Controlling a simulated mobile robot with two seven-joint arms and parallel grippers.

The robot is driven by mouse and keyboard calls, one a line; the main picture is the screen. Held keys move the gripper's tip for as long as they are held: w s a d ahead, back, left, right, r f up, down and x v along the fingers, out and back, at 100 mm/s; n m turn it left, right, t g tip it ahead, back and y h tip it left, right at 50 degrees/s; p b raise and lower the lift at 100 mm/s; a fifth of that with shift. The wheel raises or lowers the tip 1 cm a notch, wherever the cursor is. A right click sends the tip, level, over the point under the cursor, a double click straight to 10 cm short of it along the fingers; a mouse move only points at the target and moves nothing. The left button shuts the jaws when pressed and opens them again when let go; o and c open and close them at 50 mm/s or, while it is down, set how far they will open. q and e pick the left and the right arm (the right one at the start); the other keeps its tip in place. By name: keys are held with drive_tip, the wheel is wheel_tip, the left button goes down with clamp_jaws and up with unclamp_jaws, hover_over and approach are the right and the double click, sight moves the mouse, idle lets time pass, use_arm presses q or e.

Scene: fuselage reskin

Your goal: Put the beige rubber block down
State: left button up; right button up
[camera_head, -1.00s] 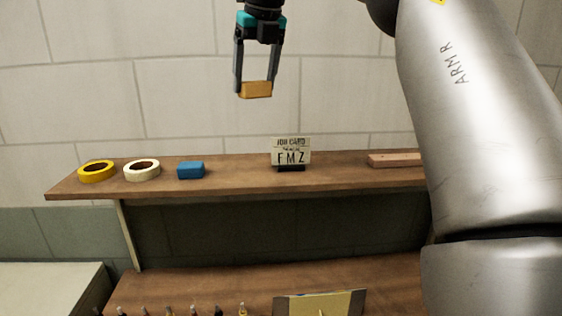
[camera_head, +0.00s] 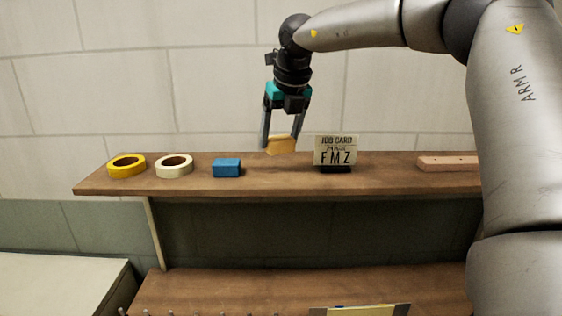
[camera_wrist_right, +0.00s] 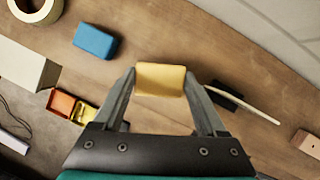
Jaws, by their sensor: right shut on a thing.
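The beige rubber block (camera_head: 281,145) is between the fingers of my right gripper (camera_head: 282,142), which is shut on it. In the head view the block shows just above the wooden shelf (camera_head: 255,183), between the blue block (camera_head: 227,167) and the job card (camera_head: 335,152). In the right wrist view the block (camera_wrist_right: 161,79) spans the two fingertips, with the shelf board (camera_wrist_right: 190,45) below it. Whether its underside touches the shelf cannot be told. My left gripper is not in view.
A yellow tape roll (camera_head: 126,166) and a cream tape roll (camera_head: 174,166) lie at the shelf's left. A pinkish wooden bar (camera_head: 448,163) lies at its right. The shelf between the blue block and the job card looks clear. A lower wooden surface (camera_head: 230,285) shows beneath.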

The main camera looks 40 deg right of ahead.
sight(281, 153)
wheel_tip(281, 153, down, 6)
drive_tip(key=shift+r, duration=0.15)
idle(0.3)
drive_tip(key=o, duration=1.1)
drive_tip(key=v, duration=1.2)
drive_tip(key=shift+b, duration=0.4)
